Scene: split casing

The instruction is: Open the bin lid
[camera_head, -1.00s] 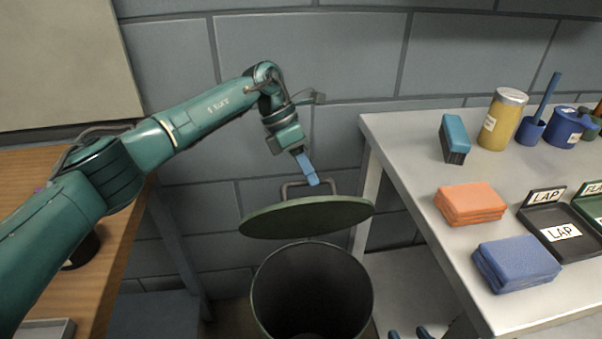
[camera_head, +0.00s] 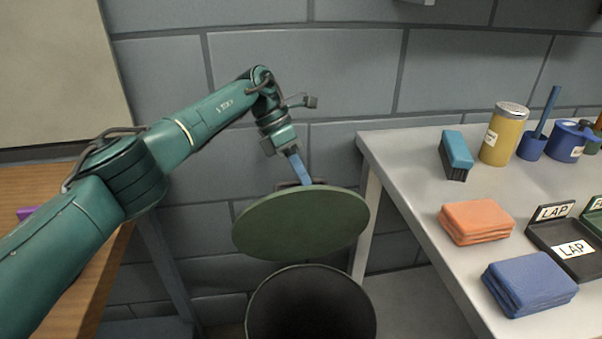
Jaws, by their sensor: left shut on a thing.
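The green round bin lid (camera_head: 300,225) is in the middle of the head view, lifted and tilted above the bin. My left gripper (camera_head: 301,178), with blue fingers, is shut on the lid's handle at the lid's far edge. My right gripper is not in view.
A wooden table (camera_head: 75,290) is at left. A block wall is behind.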

